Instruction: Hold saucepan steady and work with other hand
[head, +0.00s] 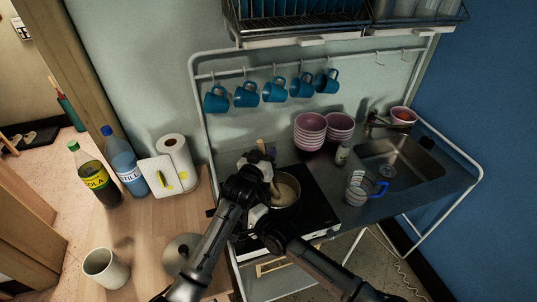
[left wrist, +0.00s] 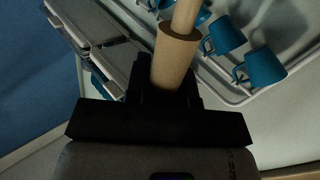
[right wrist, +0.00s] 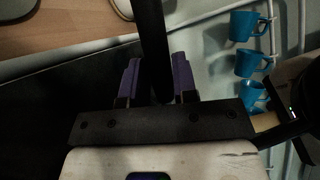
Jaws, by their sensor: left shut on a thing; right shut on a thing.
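The saucepan (head: 286,191) stands on the black hob, with pale contents inside. A wooden utensil (head: 276,187) reaches down into it; its working end is hidden. My left gripper (left wrist: 172,88) is shut on the utensil's round wooden handle (left wrist: 175,60), above the pan's left side in the head view. My right gripper (right wrist: 156,82), with purple fingers, is shut on a dark bar (right wrist: 152,40) that looks like the saucepan's handle. In the head view my arms partly cover both grips and the near left side of the pan.
The black hob (head: 318,188) sits beside a metal sink (head: 388,172). Pink bowls (head: 310,128), a small bottle (head: 342,153) and a glass jug (head: 358,190) stand nearby. Blue mugs (head: 246,96) hang behind. The wooden counter holds bottles (head: 94,177), a lid (head: 181,250) and a cup (head: 104,268).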

